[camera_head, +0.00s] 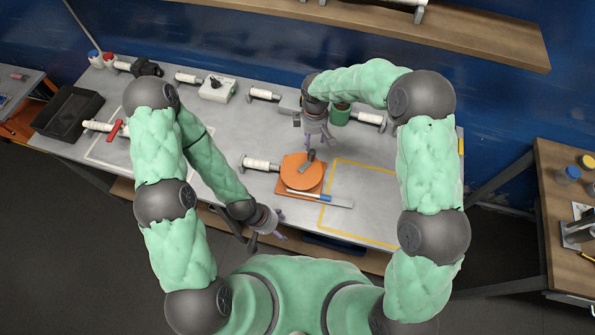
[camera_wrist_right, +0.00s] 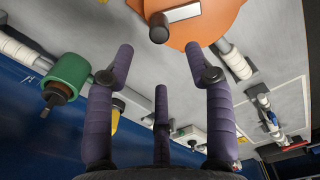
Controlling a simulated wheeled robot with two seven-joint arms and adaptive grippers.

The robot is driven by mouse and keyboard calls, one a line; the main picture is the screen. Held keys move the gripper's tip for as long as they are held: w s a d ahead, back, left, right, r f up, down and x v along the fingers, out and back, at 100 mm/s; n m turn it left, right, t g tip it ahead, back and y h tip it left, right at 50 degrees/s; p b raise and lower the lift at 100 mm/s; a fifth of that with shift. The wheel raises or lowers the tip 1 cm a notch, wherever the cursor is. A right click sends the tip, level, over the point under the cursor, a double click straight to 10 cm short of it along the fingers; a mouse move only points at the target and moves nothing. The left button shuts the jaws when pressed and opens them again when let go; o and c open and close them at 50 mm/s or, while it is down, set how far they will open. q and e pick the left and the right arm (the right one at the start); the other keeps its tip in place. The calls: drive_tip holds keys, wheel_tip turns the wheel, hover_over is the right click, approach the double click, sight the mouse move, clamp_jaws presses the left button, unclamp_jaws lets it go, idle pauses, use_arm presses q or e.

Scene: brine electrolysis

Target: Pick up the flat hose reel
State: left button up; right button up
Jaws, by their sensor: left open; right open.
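The flat hose reel looks to be the round orange disc (camera_head: 300,172) near the middle of the table; a small grey piece lies across its top. It shows partly at the top of the right wrist view (camera_wrist_right: 215,18), with a dark knob and pale plate on it. My right gripper (camera_head: 319,142) is open and empty, above and just behind the disc in the head view, apart from it. Its fingers (camera_wrist_right: 160,55) spread with nothing between them. My left gripper (camera_head: 276,228) is open and empty by the table's front edge, left of the disc.
A blue-and-white tool (camera_head: 310,196) lies at the disc's front edge. A white roll (camera_head: 260,164) is close on its left. A green cylinder (camera_head: 340,116) stands behind my right gripper. A yellow outline (camera_head: 366,163) marks bare table on the right. A black tray (camera_head: 68,112) stands far left.

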sight(311, 151)
wheel_tip(311, 151, down, 4)
drive_tip(key=shift+w+r, duration=0.1)
drive_tip(key=shift+r, duration=0.05)
drive_tip(key=shift+f, duration=2.65)
drive_tip(key=shift+c, duration=0.3)
drive_tip(key=shift+r, duration=0.1)
clamp_jaws()
